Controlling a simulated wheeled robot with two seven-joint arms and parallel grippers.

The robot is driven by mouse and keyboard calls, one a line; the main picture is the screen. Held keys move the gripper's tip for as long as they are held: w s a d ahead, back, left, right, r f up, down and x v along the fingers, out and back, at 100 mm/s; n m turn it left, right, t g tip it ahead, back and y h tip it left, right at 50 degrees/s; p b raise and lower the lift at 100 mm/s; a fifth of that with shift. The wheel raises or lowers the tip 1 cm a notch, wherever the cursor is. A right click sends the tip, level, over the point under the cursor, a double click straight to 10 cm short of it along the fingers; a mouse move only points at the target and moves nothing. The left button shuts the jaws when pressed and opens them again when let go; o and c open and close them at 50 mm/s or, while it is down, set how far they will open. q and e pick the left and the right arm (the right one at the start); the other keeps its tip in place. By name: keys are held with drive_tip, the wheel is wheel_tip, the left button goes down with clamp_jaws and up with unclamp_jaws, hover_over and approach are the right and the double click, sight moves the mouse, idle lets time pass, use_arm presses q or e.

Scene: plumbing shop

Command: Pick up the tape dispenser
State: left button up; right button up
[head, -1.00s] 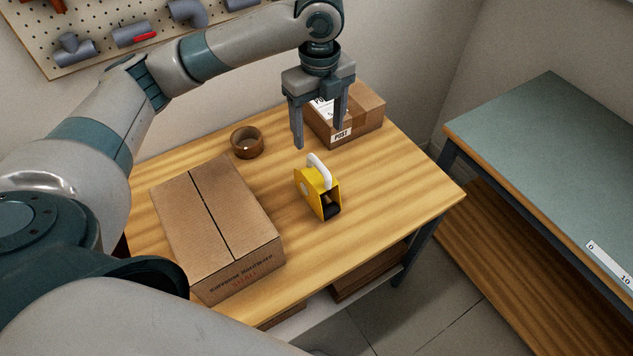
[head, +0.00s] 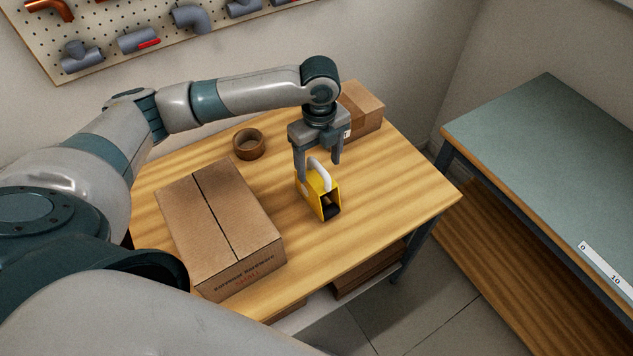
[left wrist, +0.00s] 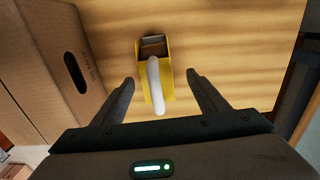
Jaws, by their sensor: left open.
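The tape dispenser (head: 327,207) is yellow with a white handle and stands upright on the wooden table. In the left wrist view the dispenser (left wrist: 144,75) shows from above, with its white handle between my fingers. My left gripper (head: 318,172) is open and low over the dispenser, one finger to each side of the handle. In the left wrist view the open fingertips (left wrist: 160,82) have a clear gap on both sides of the handle. My right gripper is not in view.
A large cardboard box (head: 220,230) stands left of the dispenser. A brown tape roll (head: 249,144) lies behind it, and a smaller box (head: 362,112) stands at the back. The table's right part (head: 405,190) is clear. A green-topped bench (head: 560,160) stands at the right.

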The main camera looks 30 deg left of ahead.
sight(316, 175)
use_arm(q)
drive_tip(key=shift+f, duration=0.85)
drive_tip(key=shift+s+f+p, duration=0.2)
drive_tip(key=shift+f+p, duration=0.35)
drive_tip(key=shift+p, duration=0.15)
drive_tip(key=f, duration=0.1)
drive_tip(key=f+p, duration=0.1)
drive_tip(key=f, duration=0.1)
drive_tip(key=shift+s+a, duration=0.15)
drive_tip(key=shift+s, duration=0.05)
drive_tip(key=shift+f, duration=0.55)
